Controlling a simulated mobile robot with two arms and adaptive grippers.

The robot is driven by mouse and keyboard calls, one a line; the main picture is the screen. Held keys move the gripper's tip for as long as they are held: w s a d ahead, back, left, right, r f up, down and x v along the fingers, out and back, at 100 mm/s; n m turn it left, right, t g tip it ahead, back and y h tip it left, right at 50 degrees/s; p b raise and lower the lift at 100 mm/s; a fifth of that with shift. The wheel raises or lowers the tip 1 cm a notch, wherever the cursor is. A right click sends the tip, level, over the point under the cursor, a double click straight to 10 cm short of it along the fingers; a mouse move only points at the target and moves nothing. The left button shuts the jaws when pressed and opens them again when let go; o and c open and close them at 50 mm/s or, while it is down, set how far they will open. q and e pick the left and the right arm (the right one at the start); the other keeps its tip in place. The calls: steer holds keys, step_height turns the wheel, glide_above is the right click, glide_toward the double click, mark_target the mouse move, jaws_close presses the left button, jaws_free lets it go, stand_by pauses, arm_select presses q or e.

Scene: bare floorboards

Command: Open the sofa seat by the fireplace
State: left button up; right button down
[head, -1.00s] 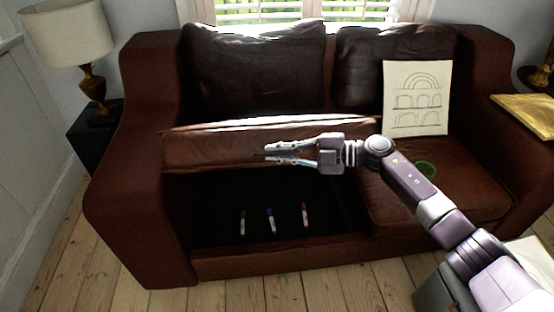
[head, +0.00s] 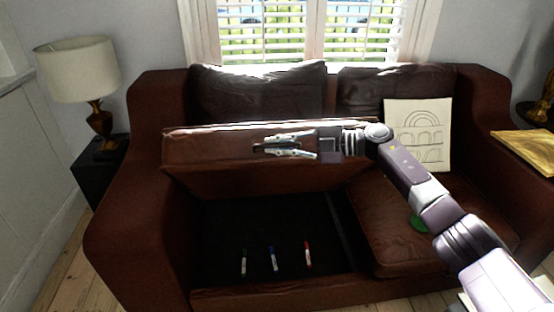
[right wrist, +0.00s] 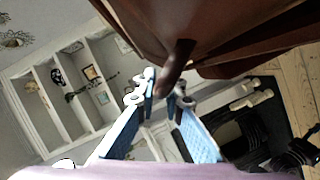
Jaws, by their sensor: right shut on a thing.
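The left sofa seat (head: 215,150) of the brown leather sofa is tilted up, showing a dark storage space (head: 225,220) under it. Several-coloured markers lie inside: a green one (head: 244,262), a blue one (head: 273,259) and a red one (head: 308,256). My right gripper (head: 262,146) is at the raised seat's front. In the right wrist view its blue-padded fingers (right wrist: 165,100) are closed on a brown strap-like tab (right wrist: 178,65) hanging from the leather seat. My left gripper is not in view.
The right seat (head: 375,225) is down, with a drawing (head: 418,125) leaning on its back cushion and a green round object (head: 418,223) partly behind my arm. A lamp (head: 90,85) stands on a dark side table at left. The right wrist view shows white shelves (right wrist: 75,90).

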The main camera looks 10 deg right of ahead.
steer(key=shift+w+r, duration=0.7)
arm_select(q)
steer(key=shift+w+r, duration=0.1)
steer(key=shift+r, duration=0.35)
arm_select(e)
steer(key=shift+w+r, duration=0.1)
steer(key=c, duration=2.1)
jaws_free()
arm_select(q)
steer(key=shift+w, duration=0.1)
arm_select(e)
steer(key=shift+o, duration=0.4)
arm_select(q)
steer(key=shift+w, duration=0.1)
arm_select(e)
steer(key=shift+d, duration=0.1)
steer(key=v, duration=1.2)
